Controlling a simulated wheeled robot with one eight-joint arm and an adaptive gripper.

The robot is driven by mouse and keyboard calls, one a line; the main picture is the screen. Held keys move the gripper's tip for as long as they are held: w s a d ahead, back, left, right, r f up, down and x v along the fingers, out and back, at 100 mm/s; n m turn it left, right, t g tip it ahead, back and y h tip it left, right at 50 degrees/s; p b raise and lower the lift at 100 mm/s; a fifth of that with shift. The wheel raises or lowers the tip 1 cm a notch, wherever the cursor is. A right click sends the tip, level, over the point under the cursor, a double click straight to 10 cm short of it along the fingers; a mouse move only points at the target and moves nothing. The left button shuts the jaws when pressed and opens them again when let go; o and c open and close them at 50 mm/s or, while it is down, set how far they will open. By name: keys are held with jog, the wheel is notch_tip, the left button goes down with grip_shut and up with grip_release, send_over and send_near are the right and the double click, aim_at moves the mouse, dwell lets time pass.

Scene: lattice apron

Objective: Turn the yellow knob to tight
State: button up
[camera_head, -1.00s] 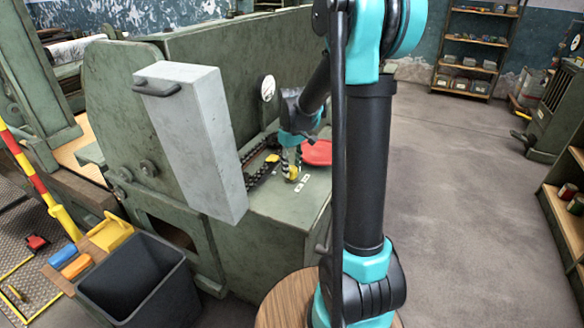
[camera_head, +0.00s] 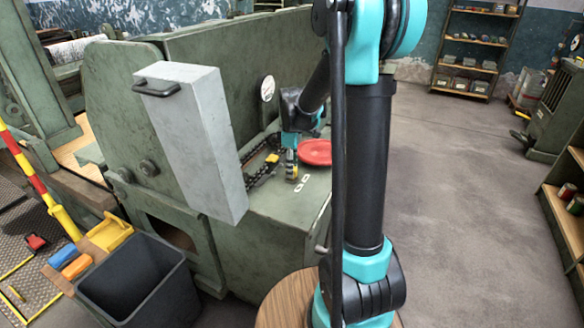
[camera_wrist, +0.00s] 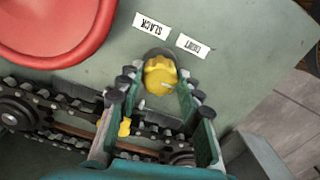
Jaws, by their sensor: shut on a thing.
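The yellow knob (camera_wrist: 160,76) sits on the green machine top in the wrist view, with a small pale mark on its side. My gripper (camera_wrist: 158,84) has one finger on each side of the knob and is shut on it. The white SLACK label (camera_wrist: 151,27) is just beyond the knob, and the white TIGHT label (camera_wrist: 195,45) is to its right. In the head view my gripper (camera_head: 291,172) points down at the machine top, and its fingers mostly hide the knob.
A red round dish-like thing (camera_head: 315,152) lies close beside my gripper. A chain on sprockets (camera_wrist: 60,120) runs below the knob in the wrist view. A grey box-shaped panel with a handle (camera_head: 195,140) stands left of the gripper. A dark bin (camera_head: 135,280) is at lower left.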

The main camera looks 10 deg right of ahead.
dwell(0.4)
jog(key=o, duration=1.2)
jog(key=shift+c, duration=0.2)
notch_tip(320, 180, up, 12)
